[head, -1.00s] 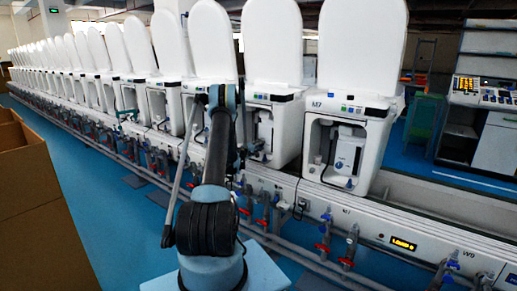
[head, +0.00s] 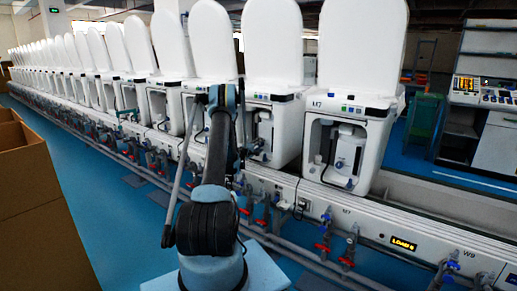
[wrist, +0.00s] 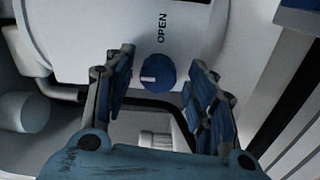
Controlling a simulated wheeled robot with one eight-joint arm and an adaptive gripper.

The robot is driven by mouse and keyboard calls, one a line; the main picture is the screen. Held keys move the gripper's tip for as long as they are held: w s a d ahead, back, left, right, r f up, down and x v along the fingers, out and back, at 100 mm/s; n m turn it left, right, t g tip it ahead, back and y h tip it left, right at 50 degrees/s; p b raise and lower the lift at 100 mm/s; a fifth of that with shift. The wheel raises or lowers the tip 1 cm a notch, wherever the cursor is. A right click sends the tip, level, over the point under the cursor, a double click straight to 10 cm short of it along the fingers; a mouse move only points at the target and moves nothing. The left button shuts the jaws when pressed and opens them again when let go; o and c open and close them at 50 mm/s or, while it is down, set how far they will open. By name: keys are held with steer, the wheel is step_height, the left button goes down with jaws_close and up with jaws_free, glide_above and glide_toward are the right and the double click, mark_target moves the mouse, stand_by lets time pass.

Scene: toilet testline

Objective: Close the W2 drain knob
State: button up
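A round blue knob (wrist: 158,72) with a white mark sits on a white curved housing (wrist: 90,35) in the wrist view. The word OPEN is printed on the housing beside it; the white mark points left, away from that word. My gripper (wrist: 163,58) is open, with one finger on each side of the knob. Gaps show between the fingers and the knob, and nothing is held. In the head view, my gripper (head: 252,149) is small and dark at a toilet unit's front recess. No W2 label is readable, and the knob cannot be made out there.
A dark pipe (wrist: 160,103) runs behind the fingers in the wrist view. A long row of white toilet units, including one marked M7 (head: 360,107), stands on a white bench (head: 385,222) with red and blue valves along its front. A cardboard box (head: 35,210) stands at left; blue floor lies between.

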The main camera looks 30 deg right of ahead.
steer(key=v, duration=1.2)
stand_by(0.5)
